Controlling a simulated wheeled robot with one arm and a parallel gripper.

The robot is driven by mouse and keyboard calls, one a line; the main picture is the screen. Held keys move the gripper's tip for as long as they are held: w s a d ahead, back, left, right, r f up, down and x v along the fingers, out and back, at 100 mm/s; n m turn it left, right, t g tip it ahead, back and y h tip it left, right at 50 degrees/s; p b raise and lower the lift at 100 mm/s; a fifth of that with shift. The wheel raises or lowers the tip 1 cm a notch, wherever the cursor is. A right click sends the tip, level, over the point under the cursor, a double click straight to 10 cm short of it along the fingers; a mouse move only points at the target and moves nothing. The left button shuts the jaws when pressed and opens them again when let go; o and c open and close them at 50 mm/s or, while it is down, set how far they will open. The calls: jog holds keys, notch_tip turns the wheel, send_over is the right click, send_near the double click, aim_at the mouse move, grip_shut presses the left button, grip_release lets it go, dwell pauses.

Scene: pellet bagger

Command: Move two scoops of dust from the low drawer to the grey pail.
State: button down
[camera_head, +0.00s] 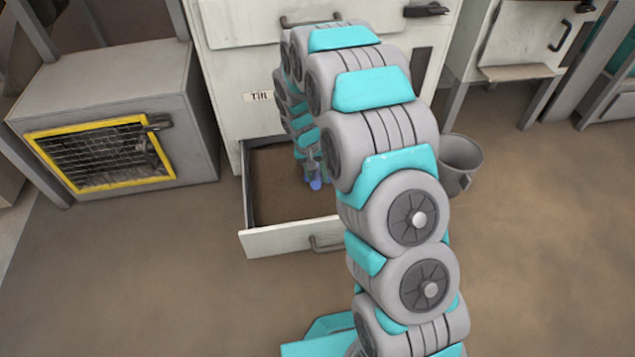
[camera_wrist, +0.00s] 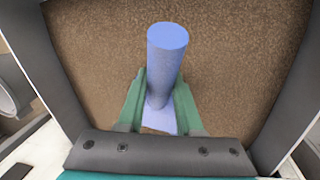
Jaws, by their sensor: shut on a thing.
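The low drawer (camera_head: 278,240) is pulled open at the base of the white cabinet, and brown dust (camera_head: 285,183) covers its floor. My gripper (camera_wrist: 160,100) is shut on the handle of a blue scoop (camera_wrist: 168,55), over the dust in the drawer. The scoop also shows as a small blue patch in the head view (camera_head: 315,180). Its bowl is mostly hidden, so I cannot tell whether it holds dust. The grey pail (camera_head: 462,160) stands on the floor right of the cabinet, partly behind my arm. Its inside shows no clear contents.
A grey box with a yellow-framed mesh door (camera_head: 100,155) stands left of the drawer. The white cabinet (camera_head: 235,90) with handles rises behind. Another white unit (camera_head: 515,40) stands at the back right. The brown floor in front of the drawer is clear.

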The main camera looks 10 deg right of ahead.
jog(key=shift+s+r+t+b, duration=0.15)
jog(key=shift+r+t, duration=0.05)
jog(key=shift+r, duration=0.3)
jog(key=shift+s+r+t+b, duration=0.15)
jog(key=shift+r+t, duration=0.05)
jog(key=shift+r, duration=0.3)
jog(key=shift+t+h, duration=0.3)
jog(key=shift+t, duration=0.4)
jog(key=s+r, duration=0.1)
jog(key=r, duration=0.1)
jog(key=s+r, duration=0.1)
jog(key=r, duration=0.2)
jog(key=s+a+r, duration=0.1)
jog(key=r, duration=0.1)
jog(key=shift+r, duration=0.25)
jog(key=shift+d, duration=0.1)
